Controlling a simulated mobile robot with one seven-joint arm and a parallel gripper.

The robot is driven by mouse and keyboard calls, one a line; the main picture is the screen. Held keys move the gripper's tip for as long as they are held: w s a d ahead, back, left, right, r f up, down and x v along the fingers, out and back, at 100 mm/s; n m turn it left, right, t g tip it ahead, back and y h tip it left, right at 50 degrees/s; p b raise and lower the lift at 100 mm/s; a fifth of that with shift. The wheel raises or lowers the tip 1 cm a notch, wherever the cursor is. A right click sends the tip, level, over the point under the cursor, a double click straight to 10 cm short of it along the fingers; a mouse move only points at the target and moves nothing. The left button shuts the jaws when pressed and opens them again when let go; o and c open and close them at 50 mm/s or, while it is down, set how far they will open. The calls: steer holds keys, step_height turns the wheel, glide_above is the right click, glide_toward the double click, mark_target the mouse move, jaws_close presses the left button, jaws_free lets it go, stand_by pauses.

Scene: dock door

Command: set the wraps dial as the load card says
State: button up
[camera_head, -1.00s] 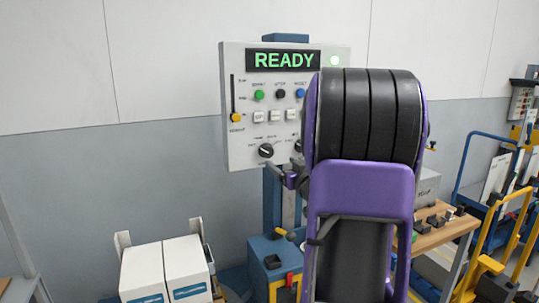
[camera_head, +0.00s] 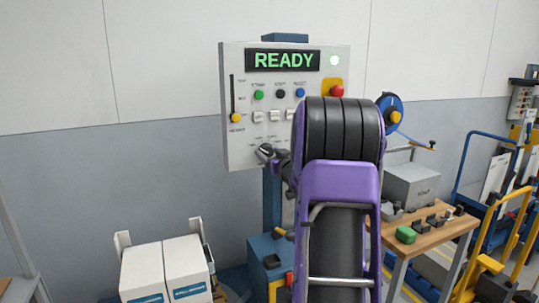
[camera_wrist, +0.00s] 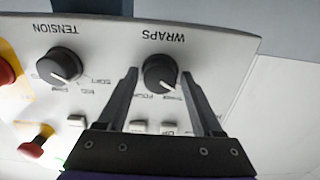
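The wraps dial (camera_wrist: 160,72) is a round black knob on the grey-white control panel (camera_wrist: 225,50), upside down in the wrist view under the word WRAPS. Its light pointer mark faces the lower right there. The small setting words below it are partly hidden and hard to read. My gripper (camera_wrist: 160,75) is open, with one finger on each side of the dial; I cannot tell whether they touch it. In the head view the dial (camera_head: 264,151) shows at the panel's lower edge, with my gripper (camera_head: 274,156) at it. I cannot make out a load card.
The tension dial (camera_wrist: 59,66) is beside the wraps dial. The panel has a READY display (camera_head: 283,60), coloured buttons, a slider (camera_head: 235,117) and a red stop button (camera_head: 337,91). A wooden bench (camera_head: 430,238) stands right; white boxes (camera_head: 165,270) stand lower left.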

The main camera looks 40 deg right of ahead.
jaws_close()
steer(key=m+p, duration=0.2)
steer(key=shift+r+m, duration=0.15)
steer(key=shift+m, duration=0.25)
steer(key=m+p, duration=0.3)
steer(key=m, duration=0.1)
steer(key=shift+m, duration=0.4)
stand_by(0.4)
steer(key=shift+o, duration=1.6)
jaws_free()
